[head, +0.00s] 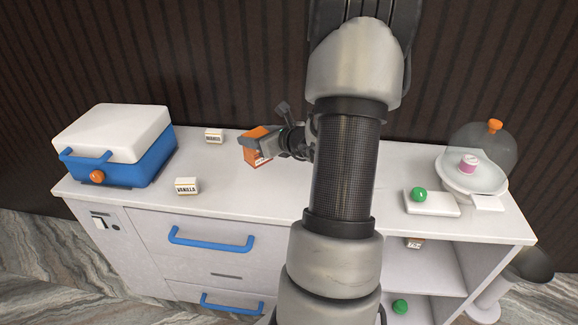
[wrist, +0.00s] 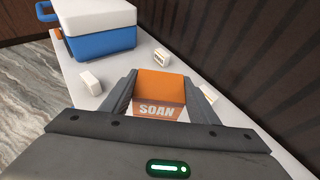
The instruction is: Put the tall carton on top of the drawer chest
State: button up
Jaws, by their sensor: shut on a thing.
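The orange carton (head: 254,144) with a white label is between the fingers of my gripper (head: 256,148), over the left-middle part of the white counter. In the wrist view the carton (wrist: 160,88) reads "SOAN" and both fingers close on its sides. I cannot tell whether its base touches the top. The drawer chest (head: 218,215) appears to be the counter's left part, with blue-handled drawers; its white top (head: 225,190) has bare room below the carton.
A blue and white cooler box (head: 118,145) stands at the left end. Small white boxes (head: 187,186) (head: 214,136) stand near the carton. At right are a green ball (head: 418,194) on a white block, a glass dome (head: 484,146), and a shelf (head: 415,275) below.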

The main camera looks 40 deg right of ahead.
jog(key=shift+s+d+r+m+h, duration=0.15)
jog(key=shift+d+h, duration=0.05)
jog(key=shift+d, duration=0.25)
jog(key=shift+s+d+r+m+h, duration=0.1)
jog(key=shift+d+m+h, duration=0.1)
jog(key=shift+d, duration=0.2)
jog(key=shift+s+d+f, duration=0.1)
jog(key=shift+d+f, duration=0.1)
jog(key=shift+d, duration=0.1)
notch_tip(320, 180, down, 10)
jog(key=shift+r+b, duration=0.2)
jog(key=shift+b, duration=0.15)
jog(key=shift+f, duration=0.25)
jog(key=o, duration=1.2)
jog(key=shift+r, duration=0.2)
jog(key=v, duration=1.2)
